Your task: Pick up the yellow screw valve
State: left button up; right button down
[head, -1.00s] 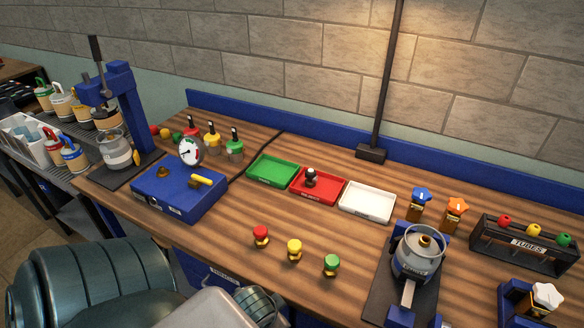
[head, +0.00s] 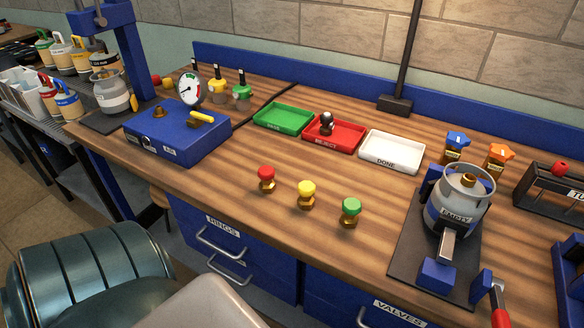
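The yellow screw valve (head: 307,194) stands upright on the wooden workbench (head: 225,205), with a yellow knob on a brass-coloured body. It is between a similar red-topped valve (head: 266,179) on its left and a green-topped valve (head: 351,211) on its right, apart from both. Nothing touches or covers it. Neither of my grippers shows in the head view.
Green (head: 284,118), red (head: 334,134) and white (head: 392,152) trays lie behind the valves; the red one holds a dark object. A blue gauge box (head: 176,135) is left, and a canister (head: 459,198) in a stand is right. Bench around the valves is clear.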

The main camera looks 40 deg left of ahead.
aim_at(305, 189)
jog(key=i+u, duration=0.1)
jog(key=u, duration=0.4)
jog(key=i+u, duration=0.15)
jog(key=u, duration=0.3)
jog(key=i+l+u, duration=0.1)
jog(key=u, duration=0.4)
